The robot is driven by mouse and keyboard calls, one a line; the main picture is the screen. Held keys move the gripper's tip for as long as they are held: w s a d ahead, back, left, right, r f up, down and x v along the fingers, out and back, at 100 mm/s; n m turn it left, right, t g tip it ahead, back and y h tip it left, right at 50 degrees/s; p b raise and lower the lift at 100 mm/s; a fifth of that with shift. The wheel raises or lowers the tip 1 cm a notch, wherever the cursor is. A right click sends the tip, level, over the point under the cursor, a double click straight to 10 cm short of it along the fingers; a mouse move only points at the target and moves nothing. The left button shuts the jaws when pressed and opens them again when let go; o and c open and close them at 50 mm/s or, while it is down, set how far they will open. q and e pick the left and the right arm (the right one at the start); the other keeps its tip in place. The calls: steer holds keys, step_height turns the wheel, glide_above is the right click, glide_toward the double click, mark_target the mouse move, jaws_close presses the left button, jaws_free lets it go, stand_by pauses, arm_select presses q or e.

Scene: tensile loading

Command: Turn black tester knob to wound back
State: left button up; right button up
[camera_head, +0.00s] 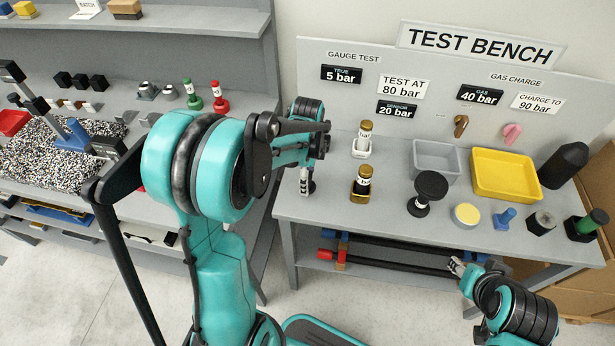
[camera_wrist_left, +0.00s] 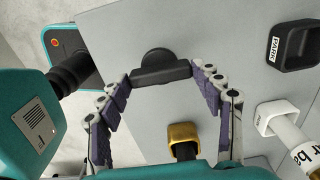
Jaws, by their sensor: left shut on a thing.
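In the left wrist view, a dark knob with a broad bar (camera_wrist_left: 160,72) sits between the fingertips of my left gripper (camera_wrist_left: 162,76), over the grey bench top. The fingers flank its two ends, and the gripper is shut on it. In the head view my left gripper (camera_head: 306,182) points down at the left end of the test bench; the arm hides the knob there. The knob's turn position cannot be read. My right gripper (camera_head: 458,266) is low in front of the bench; its finger opening is too small to tell.
A black round-topped stand (camera_head: 431,185), a grey tray (camera_head: 436,160) and a yellow tray (camera_head: 507,174) lie further right. A second bench (camera_head: 130,150) with granules stands left. The wrist view shows a black PARK holder (camera_wrist_left: 292,45).

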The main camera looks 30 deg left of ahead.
arm_select(q)
steer(key=o, duration=1.2)
steer(key=shift+c, duration=0.2)
step_height(320, 180, up, 12)
steer(key=s+d+f+n+t+b, duration=0.1)
steer(key=s+d+f+n+t, duration=0.1)
steer(key=s+d+n+t, duration=0.5)
steer(key=s+d+n, duration=0.1)
steer(key=s+n, duration=0.5)
steer(key=n, duration=0.2)
steer(key=shift+d+f+b, duration=0.25)
steer(key=shift+f+b, duration=0.05)
steer(key=shift+b, duration=0.05)
